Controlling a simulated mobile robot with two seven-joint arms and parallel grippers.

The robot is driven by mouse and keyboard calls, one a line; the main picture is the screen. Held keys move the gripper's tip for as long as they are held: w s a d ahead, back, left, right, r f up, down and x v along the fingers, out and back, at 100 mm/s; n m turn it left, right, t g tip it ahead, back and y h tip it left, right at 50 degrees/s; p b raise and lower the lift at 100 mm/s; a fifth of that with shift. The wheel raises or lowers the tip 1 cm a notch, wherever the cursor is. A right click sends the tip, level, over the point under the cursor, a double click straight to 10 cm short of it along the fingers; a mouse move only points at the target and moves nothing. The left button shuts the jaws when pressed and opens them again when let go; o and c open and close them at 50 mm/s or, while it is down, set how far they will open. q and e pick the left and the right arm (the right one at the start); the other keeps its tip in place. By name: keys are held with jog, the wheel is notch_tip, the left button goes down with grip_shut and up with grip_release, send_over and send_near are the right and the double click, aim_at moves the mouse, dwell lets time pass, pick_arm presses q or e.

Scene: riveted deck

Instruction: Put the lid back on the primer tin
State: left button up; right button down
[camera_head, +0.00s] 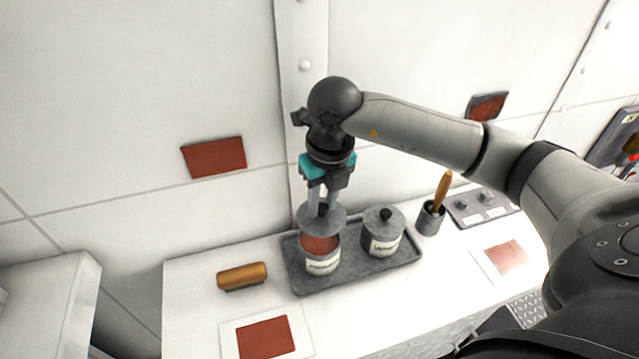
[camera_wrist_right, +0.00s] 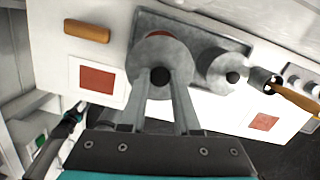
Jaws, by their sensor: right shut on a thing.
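The open primer tin (camera_head: 323,264), with red-brown contents and a partly readable label, stands on a grey tray (camera_head: 298,279). My right gripper (camera_head: 324,207) is shut on the dark knob of a round grey lid (camera_head: 312,219). The lid is above the tin's back part, and the red-brown contents show in front of it. In the right wrist view the lid (camera_wrist_right: 160,52) covers most of the tin, and a red-brown strip shows past its edge. I cannot tell whether the lid touches the rim.
A second, lidded tin (camera_head: 383,238) stands on the tray right of the open one. A cup (camera_head: 430,219) with a wooden-handled brush is further right, beside a knobbed panel (camera_head: 484,207). A wooden block (camera_head: 242,276) lies left of the tray. Red swatches (camera_head: 266,338) lie in front.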

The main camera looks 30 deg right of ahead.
jog(key=shift+w+f, duration=0.25)
jog(key=shift+w, duration=0.3)
jog(key=shift+f, duration=0.15)
jog(key=shift+s+f+b, duration=0.1)
jog(key=shift+f+b, duration=0.25)
jog(key=shift+f, duration=0.35)
notch_tip(320, 180, down, 4)
jog(key=b, duration=0.3)
jog(key=shift+f+b, duration=0.35)
jog(key=shift+f, duration=0.05)
pick_arm(q)
jog(key=f, duration=0.4)
jog(key=shift+w+a, duration=0.1)
jog(key=shift+a, duration=0.1)
jog(key=shift+r, duration=0.1)
jog(key=shift+f+b, duration=0.55)
jog(key=shift+f, duration=0.05)
pick_arm(e)
jog(key=shift+f, duration=0.2)
dwell(0.4)
